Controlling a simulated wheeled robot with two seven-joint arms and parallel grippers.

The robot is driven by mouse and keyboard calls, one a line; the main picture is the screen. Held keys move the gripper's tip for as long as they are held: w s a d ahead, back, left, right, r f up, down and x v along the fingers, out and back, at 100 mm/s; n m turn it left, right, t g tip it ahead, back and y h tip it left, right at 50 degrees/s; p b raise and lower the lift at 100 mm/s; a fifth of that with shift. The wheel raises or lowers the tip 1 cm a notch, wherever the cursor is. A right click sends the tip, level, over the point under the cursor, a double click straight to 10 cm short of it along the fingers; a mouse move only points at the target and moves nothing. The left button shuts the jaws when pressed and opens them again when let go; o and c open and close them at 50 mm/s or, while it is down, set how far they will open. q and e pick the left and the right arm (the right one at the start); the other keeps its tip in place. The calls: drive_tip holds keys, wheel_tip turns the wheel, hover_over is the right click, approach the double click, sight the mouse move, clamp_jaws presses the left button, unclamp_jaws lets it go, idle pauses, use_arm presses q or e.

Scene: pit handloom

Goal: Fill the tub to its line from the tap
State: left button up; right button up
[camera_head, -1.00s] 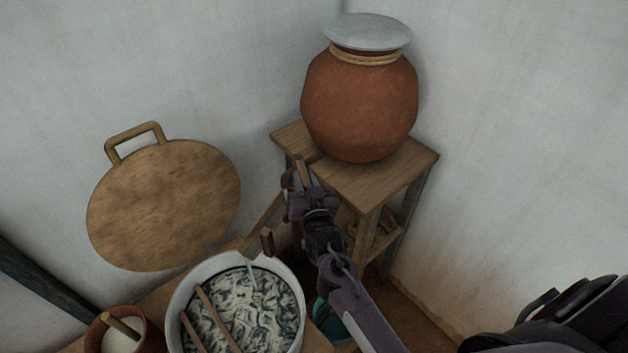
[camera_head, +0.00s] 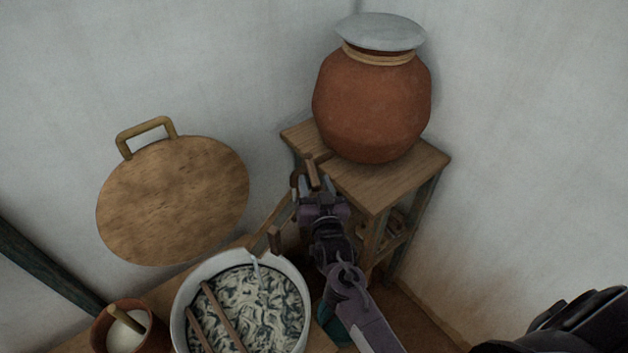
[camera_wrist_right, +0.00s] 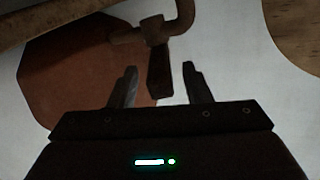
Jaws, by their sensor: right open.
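A round terracotta pot (camera_head: 372,105) with a pale lid stands on a wooden stand. A brown tap (camera_head: 314,174) is at the pot's lower front; in the right wrist view the tap (camera_wrist_right: 155,32) has a dark handle pointing between my fingers. My right gripper (camera_head: 314,187) is open just below and in front of the tap; in the wrist view the fingers (camera_wrist_right: 158,88) flank the handle's end, with gaps on both sides. A white round tub (camera_head: 184,297) holds dark and cream marbled contents and two sticks. I cannot make out a fill line. My left gripper is out of view.
The wooden stand (camera_head: 410,178) is in the corner between pale walls. A round wooden board with a handle (camera_head: 173,203) leans on the wall. A brown cup (camera_head: 153,335) stands left of the tub. A teal vessel (camera_head: 337,328) is partly hidden under my right arm.

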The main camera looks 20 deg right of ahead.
drive_tip(key=s, duration=0.2)
drive_tip(key=s+b, duration=0.1)
drive_tip(key=s, duration=0.1)
drive_tip(key=s+a, duration=0.1)
drive_tip(key=s, duration=0.1)
idle(1.1)
